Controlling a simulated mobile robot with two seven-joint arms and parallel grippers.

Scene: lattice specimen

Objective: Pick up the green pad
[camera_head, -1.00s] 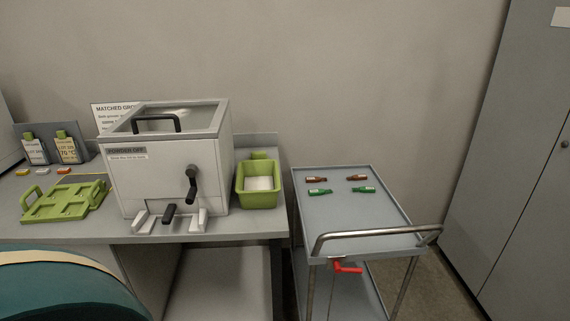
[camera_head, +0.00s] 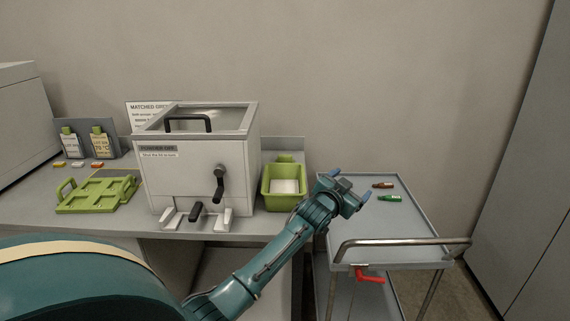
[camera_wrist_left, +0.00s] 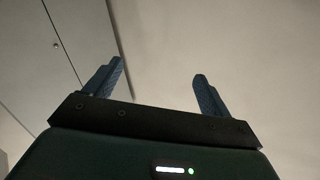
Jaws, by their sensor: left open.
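A small green bottle-shaped piece (camera_head: 391,198) with a pale label lies on the grey cart top (camera_head: 415,228). It is the green item nearest my gripper, but I cannot tell whether it is the green pad. My left gripper (camera_head: 351,184) is over the left part of the cart top, left of this piece, open and empty. It hides the spot where another green piece and a brown one lay earlier. In the left wrist view both fingers stand apart (camera_wrist_left: 158,75) with only wall and cabinet behind them. My right gripper is not in view.
A brown bottle-shaped piece (camera_head: 382,185) lies behind the green one. The cart has a raised handle bar (camera_head: 400,242) in front. On the bench stand a green bin (camera_head: 284,202), a grey box machine (camera_head: 195,172) and a green rack (camera_head: 97,195). The cart's right side is clear.

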